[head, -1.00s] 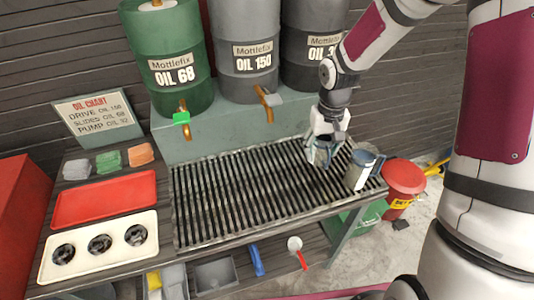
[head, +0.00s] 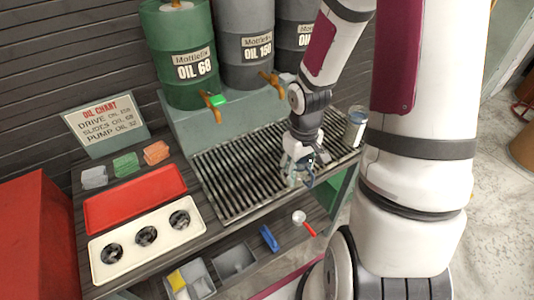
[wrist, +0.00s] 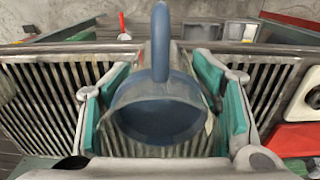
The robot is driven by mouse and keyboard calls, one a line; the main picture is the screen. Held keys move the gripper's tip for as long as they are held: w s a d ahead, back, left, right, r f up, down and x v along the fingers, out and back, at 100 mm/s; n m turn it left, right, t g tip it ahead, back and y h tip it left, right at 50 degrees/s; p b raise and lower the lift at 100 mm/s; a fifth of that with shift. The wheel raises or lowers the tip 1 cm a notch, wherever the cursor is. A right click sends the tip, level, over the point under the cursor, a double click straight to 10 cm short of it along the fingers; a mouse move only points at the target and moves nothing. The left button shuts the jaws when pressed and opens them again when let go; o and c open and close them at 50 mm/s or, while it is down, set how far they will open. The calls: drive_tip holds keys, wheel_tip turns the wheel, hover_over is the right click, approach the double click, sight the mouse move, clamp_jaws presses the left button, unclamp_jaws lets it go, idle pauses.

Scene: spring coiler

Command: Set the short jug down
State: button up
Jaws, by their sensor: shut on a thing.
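My gripper (head: 297,168) is shut on the short jug, over the front right part of the slatted drip grate (head: 240,165). In the wrist view the jug (wrist: 160,112) sits upright between the teal finger pads, its round blue mouth facing the camera and its blue loop handle pointing up the picture. In the head view the jug is mostly hidden by my gripper. Whether its base touches the slats or hangs just above them I cannot tell.
A second jug (head: 355,128) stands at the grate's right end. Oil drums (head: 182,55) with taps are behind. A red tray (head: 135,200) and a cream tray with round holes (head: 125,257) lie left. Left and middle slats are bare.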

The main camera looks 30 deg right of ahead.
drive_tip(key=w, duration=0.4)
drive_tip(key=w+a+f, duration=0.1)
drive_tip(key=w, duration=0.8)
drive_tip(key=shift+w+a+f, duration=0.15)
drive_tip(key=shift+w+a, duration=0.1)
drive_tip(key=shift+w, duration=0.05)
drive_tip(key=shift+f, duration=1.75)
drive_tip(key=o, duration=1.3)
drive_tip(key=shift+f, duration=0.1)
